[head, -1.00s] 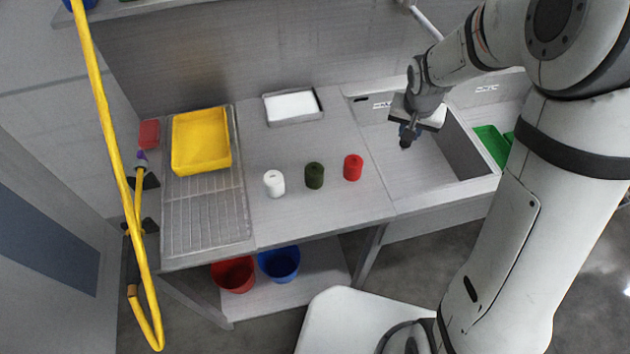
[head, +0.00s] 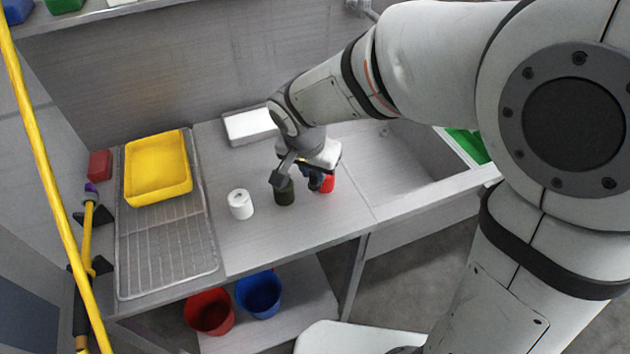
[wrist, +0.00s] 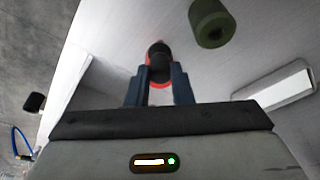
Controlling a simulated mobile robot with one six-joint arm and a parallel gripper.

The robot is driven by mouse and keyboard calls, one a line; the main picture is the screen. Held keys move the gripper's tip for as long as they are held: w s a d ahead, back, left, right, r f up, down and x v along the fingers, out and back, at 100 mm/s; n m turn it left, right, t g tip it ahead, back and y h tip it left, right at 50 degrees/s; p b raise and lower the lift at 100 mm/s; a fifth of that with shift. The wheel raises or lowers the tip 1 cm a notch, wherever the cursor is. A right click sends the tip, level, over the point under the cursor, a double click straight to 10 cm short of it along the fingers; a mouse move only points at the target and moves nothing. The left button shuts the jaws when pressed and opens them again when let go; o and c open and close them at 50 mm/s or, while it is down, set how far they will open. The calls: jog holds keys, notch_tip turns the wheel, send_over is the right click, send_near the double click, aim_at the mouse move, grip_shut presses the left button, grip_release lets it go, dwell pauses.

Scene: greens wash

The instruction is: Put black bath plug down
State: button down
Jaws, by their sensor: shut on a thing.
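My gripper (head: 318,182) is over the worktop at the red cylinder (head: 328,184), just right of the dark green cylinder (head: 284,194). In the wrist view, its two fingers (wrist: 159,80) are shut on the black bath plug (wrist: 158,62). Red of the cylinder shows behind the plug's edge there. I cannot tell whether the plug touches the red cylinder. In the head view the plug is hard to pick out among the dark fingers. The dark green cylinder also shows in the wrist view (wrist: 212,24), apart from the fingers.
A white cylinder (head: 241,204) stands left of the green one. A yellow tub (head: 157,190) sits on the drainer (head: 170,259). A white-filled tray (head: 250,126) lies at the back. The sink (head: 396,165) is at right. Red (head: 209,312) and blue (head: 259,294) buckets are below.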

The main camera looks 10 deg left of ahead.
aim_at(313, 179)
jog(key=shift+f, duration=1.8)
jog(key=shift+f, duration=0.1)
jog(key=shift+f, duration=0.1)
jog(key=c, duration=1.3)
grip_release()
jog(key=shift+r, duration=0.55)
jog(key=v, duration=1.1)
jog(key=shift+s+r, duration=0.2)
